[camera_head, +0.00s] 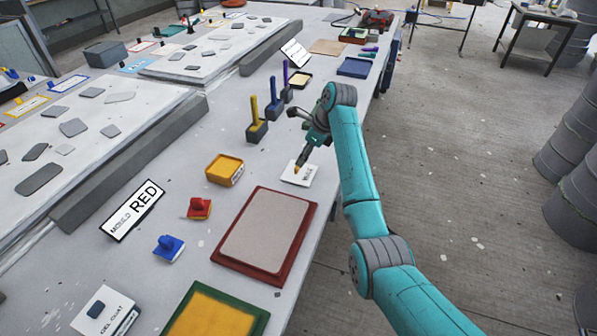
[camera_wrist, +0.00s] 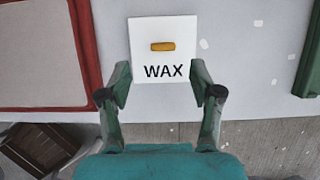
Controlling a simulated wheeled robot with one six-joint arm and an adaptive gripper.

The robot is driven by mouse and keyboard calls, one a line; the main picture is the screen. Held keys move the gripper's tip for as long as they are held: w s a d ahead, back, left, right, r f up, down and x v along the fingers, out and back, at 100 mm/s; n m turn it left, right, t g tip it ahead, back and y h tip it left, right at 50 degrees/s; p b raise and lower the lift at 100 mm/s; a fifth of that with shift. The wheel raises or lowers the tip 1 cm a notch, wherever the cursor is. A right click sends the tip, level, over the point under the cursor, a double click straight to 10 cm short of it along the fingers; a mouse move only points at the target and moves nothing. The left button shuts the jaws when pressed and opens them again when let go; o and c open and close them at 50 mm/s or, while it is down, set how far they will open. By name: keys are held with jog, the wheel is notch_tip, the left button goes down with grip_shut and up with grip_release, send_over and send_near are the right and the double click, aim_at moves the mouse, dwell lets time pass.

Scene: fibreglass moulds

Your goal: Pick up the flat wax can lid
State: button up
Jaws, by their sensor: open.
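The wax can lid (camera_wrist: 163,66) is a flat white square marked WAX with a small yellow handle (camera_wrist: 162,46) in its middle. In the head view the lid (camera_head: 300,174) lies on the table near its right edge. My gripper (camera_wrist: 160,92) is open and empty, with its fingers spread at the lid's near corners and the handle beyond the fingertips. In the head view my gripper (camera_head: 299,166) hangs over the lid and partly hides it. I cannot tell the exact height of the fingertips above the lid.
A red-framed panel (camera_head: 309,216) lies close to the lid, nearer the camera. A yellow box (camera_head: 225,170) and yellow and blue upright handles (camera_head: 254,112) stand to the left. A green-framed tray (camera_head: 262,322) is at the front. The table edge drops to the floor at right.

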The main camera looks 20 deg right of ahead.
aim_at(299, 172)
jog(key=shift+d+x, duration=0.15)
jog(key=shift+x, duration=1.45)
jog(key=shift+d+x, duration=0.15)
jog(key=shift+x, duration=1.5)
jog(key=c, duration=1)
